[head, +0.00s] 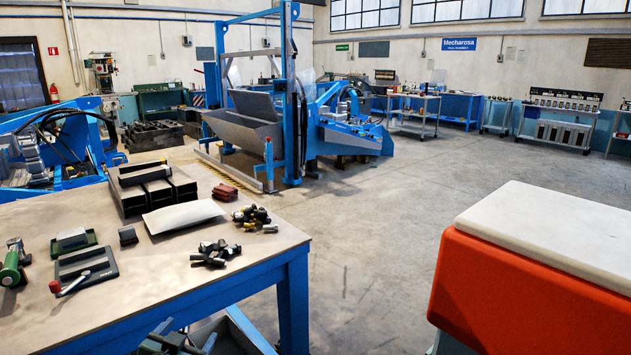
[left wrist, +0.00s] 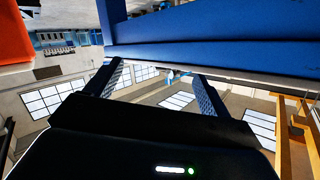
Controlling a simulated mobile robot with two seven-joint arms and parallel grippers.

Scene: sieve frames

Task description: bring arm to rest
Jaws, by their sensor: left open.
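My left gripper (left wrist: 157,70) shows only in the left wrist view. Its two dark fingers stand wide apart with nothing between them. A blue beam (left wrist: 210,30) runs across the top of that view, close to the fingertips; I cannot tell whether they touch. No arm or gripper of mine is seen in the head view. My right gripper is in neither view.
A workbench (head: 190,262) with blue legs stands at left, bearing black bins (head: 150,190), a metal sheet (head: 183,217), dark bolts (head: 214,254) and a green tool (head: 12,264). An orange box with a white top (head: 560,235) stands at right. Open floor (head: 385,220) lies between.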

